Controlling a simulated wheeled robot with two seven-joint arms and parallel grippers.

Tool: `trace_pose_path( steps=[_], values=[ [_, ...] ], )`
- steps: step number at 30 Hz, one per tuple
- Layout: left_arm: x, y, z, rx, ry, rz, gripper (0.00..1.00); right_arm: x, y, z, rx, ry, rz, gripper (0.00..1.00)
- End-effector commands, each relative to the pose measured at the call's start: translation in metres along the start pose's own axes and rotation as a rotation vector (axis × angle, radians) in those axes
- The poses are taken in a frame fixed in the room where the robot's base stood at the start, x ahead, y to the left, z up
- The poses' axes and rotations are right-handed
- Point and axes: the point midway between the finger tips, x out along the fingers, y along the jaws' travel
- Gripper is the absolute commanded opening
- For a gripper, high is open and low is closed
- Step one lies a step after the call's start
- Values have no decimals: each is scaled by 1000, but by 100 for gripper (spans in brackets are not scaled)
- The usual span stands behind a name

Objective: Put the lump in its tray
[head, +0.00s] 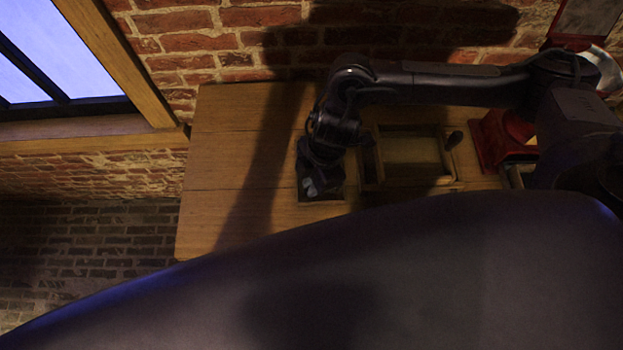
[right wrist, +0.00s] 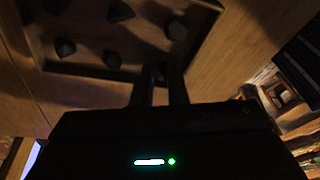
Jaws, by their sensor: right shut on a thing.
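My right gripper (head: 322,182) reaches in from the right and points down at a small dark-floored tray (head: 334,201) on the wooden table. In the right wrist view its two fingers (right wrist: 159,78) are close together and shut on a small dark lump, mostly hidden between them, at the tray's rim. Several dark grey lumps (right wrist: 65,47) lie spread over the tray floor (right wrist: 85,68) in that view. Whether the held lump touches the tray I cannot tell. My left gripper is not in view.
A larger shallow wooden tray (head: 411,150) stands right of the gripper, with a small dark rounded thing (head: 454,139) at its right edge. A red object (head: 490,142) stands further right. The table's left part (head: 215,170) is bare. A brick wall (head: 200,45) is behind.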

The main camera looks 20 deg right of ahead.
Motion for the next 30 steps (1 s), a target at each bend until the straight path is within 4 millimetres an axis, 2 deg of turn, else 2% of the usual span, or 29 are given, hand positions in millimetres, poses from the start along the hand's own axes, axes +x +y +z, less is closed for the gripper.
trace_pose_path(
  steps=[10,11,12,23,26,30],
  values=[
    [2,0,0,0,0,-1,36,4,0,1,1,1,0,0],
    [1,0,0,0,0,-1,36,3,0,0,1,1,1,17],
    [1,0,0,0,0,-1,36,2,0,0,1,1,1,22],
    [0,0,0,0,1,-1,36,-2,1,0,-1,1,2,23],
    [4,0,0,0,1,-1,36,-14,2,0,-1,2,5,23],
    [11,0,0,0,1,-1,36,-42,2,0,-2,2,7,23]
  ],
)
